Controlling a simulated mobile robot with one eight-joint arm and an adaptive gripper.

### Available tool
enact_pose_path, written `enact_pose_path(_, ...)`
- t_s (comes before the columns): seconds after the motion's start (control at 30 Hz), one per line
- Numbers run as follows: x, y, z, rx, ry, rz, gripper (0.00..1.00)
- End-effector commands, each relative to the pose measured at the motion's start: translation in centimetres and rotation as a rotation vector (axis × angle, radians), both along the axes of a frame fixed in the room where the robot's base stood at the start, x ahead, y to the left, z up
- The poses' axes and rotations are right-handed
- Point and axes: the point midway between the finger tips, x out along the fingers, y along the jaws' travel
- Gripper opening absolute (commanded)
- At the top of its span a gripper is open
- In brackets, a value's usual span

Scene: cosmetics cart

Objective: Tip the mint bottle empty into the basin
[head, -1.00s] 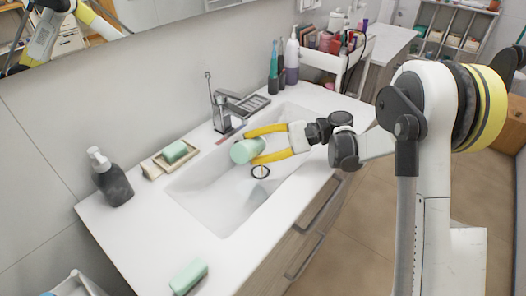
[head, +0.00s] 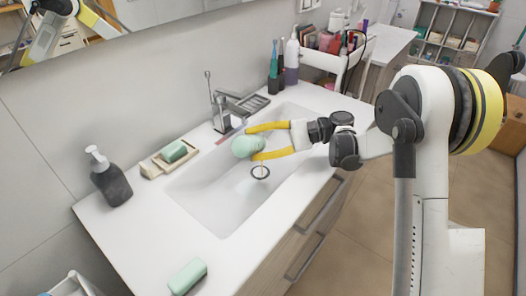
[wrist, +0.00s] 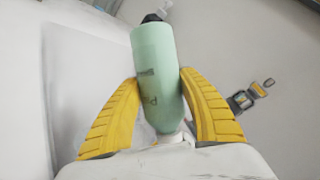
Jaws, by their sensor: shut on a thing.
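The mint bottle (head: 246,146) is held between the yellow fingers of my gripper (head: 258,143), above the white basin (head: 215,198). The fingers are shut on its sides; in the wrist view, the bottle (wrist: 158,75) shows faint dark lettering between both fingertips (wrist: 160,78). It is tilted in the head view, one rounded end facing the camera.
The tap (head: 224,112) stands behind the basin. A dark soap dispenser (head: 111,177) and a dish with a mint bar (head: 174,152) are at the left. Another mint block (head: 187,276) lies at the front. Upright bottles (head: 290,62) stand at the back.

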Motion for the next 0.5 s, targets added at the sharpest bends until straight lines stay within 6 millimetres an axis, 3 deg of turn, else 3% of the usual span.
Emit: enact_pose_path(0.5,0.34,-0.15,0.28,0.025,0.056,0.000,0.16)
